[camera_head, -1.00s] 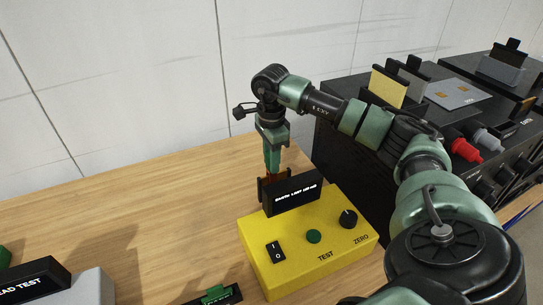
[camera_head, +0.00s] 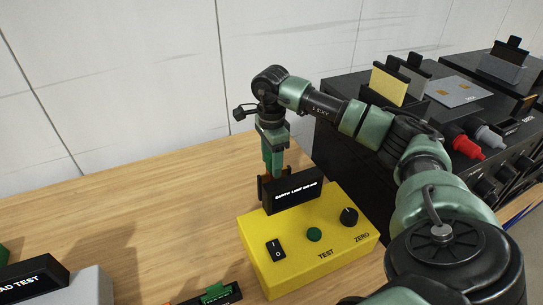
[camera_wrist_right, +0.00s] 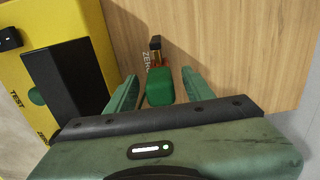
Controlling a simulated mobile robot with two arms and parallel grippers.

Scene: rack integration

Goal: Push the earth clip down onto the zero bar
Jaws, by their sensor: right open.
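The green earth clip (camera_wrist_right: 160,87) shows in the right wrist view between the two fingers of my right gripper (camera_wrist_right: 159,92). A thin gap shows on each side of it, so the gripper is open around it. The copper zero bar (camera_wrist_right: 155,57) runs out past the clip to a black end post, beside a "ZERO" label on the table. In the head view my right gripper (camera_head: 272,172) points down behind the yellow test box (camera_head: 310,268), over the bar. Whether the clip touches the bar is hidden. My left gripper is not in view.
A black display (camera_head: 295,190) stands on the test box's back edge, close beside the fingers. A black rack unit (camera_head: 345,140) with red and grey plugs is on the right. A small black holder with a green piece (camera_head: 215,292) lies at the front.

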